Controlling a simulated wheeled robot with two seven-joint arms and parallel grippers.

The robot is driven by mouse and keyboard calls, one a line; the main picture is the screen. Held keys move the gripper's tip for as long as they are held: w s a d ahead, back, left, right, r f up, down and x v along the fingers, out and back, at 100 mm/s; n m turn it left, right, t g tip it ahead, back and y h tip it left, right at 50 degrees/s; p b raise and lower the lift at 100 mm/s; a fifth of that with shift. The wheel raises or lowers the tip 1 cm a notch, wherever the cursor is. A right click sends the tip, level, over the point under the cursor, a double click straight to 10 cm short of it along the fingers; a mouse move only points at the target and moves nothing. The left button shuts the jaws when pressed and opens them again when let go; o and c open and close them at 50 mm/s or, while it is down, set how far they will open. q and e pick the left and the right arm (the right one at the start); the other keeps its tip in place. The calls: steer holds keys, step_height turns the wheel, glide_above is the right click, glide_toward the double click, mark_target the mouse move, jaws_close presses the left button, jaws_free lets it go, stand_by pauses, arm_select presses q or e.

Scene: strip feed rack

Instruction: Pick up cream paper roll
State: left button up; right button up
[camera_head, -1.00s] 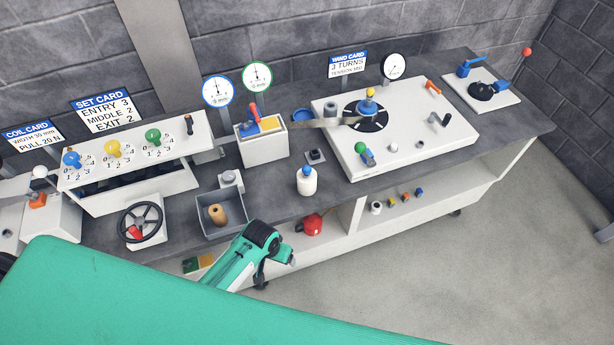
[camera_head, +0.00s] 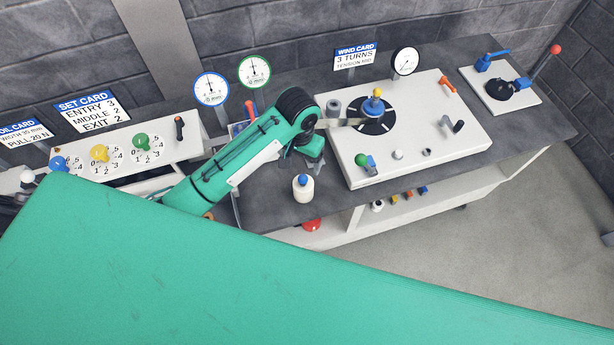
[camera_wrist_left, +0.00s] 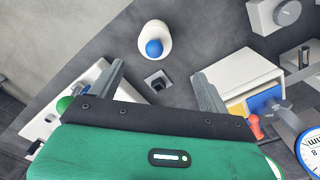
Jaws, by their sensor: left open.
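I cannot make out a clearly cream paper roll now. A sliver of a tan roll (camera_head: 208,215) shows below my left arm in the head view; the arm hides most of it and its grey bin. My left gripper (camera_head: 313,164) is beyond the bin, over the bench near the white bottle (camera_head: 303,188). In the left wrist view the open fingers (camera_wrist_left: 160,85) have nothing gripped between them. A small dark block (camera_wrist_left: 158,80) lies below, between the fingertips, and the blue-capped bottle (camera_wrist_left: 155,38) stands just past them. My right gripper is not in view.
The white winding plate (camera_head: 425,140) with its black disc and knobs lies right of the gripper. Two dial gauges (camera_head: 211,89) stand behind the arm. A white box with blue and yellow parts (camera_wrist_left: 238,85) is close to one finger. Small parts lie on the lower shelf.

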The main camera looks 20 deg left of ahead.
mark_target(301, 176)
arm_select(q)
steer(key=f, duration=0.2)
steer(key=s+f+p, duration=0.1)
steer(key=f, duration=0.2)
steer(key=shift+s+f+p, duration=0.1)
steer(key=shift+f+p, duration=0.2)
steer(key=shift+f, duration=0.05)
steer(key=shift+w+d+f+p, duration=0.15)
steer(key=shift+f+p, duration=0.1)
steer(key=shift+f, duration=0.4)
steer(key=shift+w+f+p, duration=0.1)
steer(key=shift+f+p, duration=0.1)
steer(key=shift+f, duration=0.4)
steer(key=f, duration=0.1)
steer(key=f+p, duration=0.2)
steer(key=shift+w+d+f, duration=0.15)
steer(key=shift+d+f, duration=0.2)
steer(key=shift+f, duration=0.4)
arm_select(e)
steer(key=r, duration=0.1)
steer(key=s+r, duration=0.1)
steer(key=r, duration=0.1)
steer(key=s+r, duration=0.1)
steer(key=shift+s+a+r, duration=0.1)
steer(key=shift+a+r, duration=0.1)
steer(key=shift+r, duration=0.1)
